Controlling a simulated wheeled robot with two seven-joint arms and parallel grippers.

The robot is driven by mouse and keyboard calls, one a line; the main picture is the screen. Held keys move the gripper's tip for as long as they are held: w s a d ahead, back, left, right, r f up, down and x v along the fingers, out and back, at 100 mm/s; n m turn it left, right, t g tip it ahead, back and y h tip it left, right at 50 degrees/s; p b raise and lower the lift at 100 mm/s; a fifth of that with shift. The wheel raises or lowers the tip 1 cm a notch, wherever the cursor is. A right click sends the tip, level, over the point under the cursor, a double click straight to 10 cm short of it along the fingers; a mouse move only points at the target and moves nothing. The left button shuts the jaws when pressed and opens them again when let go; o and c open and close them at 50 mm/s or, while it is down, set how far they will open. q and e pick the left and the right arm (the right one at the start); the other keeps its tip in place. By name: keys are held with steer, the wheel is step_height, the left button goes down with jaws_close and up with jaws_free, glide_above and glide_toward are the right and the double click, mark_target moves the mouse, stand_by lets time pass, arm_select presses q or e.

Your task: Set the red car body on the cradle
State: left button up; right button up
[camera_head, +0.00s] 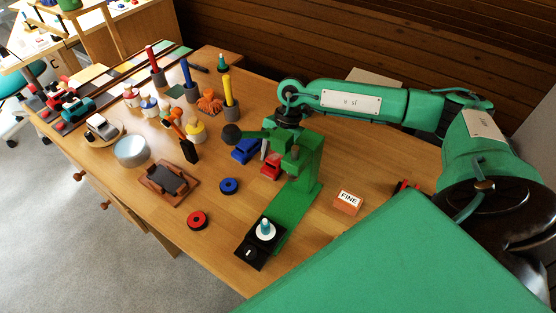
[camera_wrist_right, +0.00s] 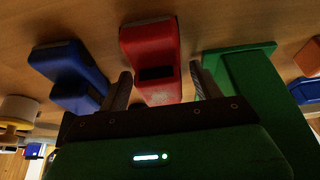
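In the right wrist view the red car body (camera_wrist_right: 149,50) lies between the two spread fingers of the gripper (camera_wrist_right: 160,72), with a gap visible on the right side. Contact on the left side is unclear. The cradle, seemingly the brown wooden frame with a dark middle (camera_head: 173,201), is empty at the left. My left gripper is not in view.
The green press (camera_head: 303,180) stands close to the right gripper, its black-knobbed lever (camera_head: 231,134) reaching left. A blue car body (camera_head: 243,151) sits left of the red one. Blue (camera_head: 229,186) and red (camera_head: 197,220) rings lie between cradle and press. A FINE block (camera_head: 347,203) is at right.

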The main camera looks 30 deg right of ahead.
steer(key=c, duration=0.9)
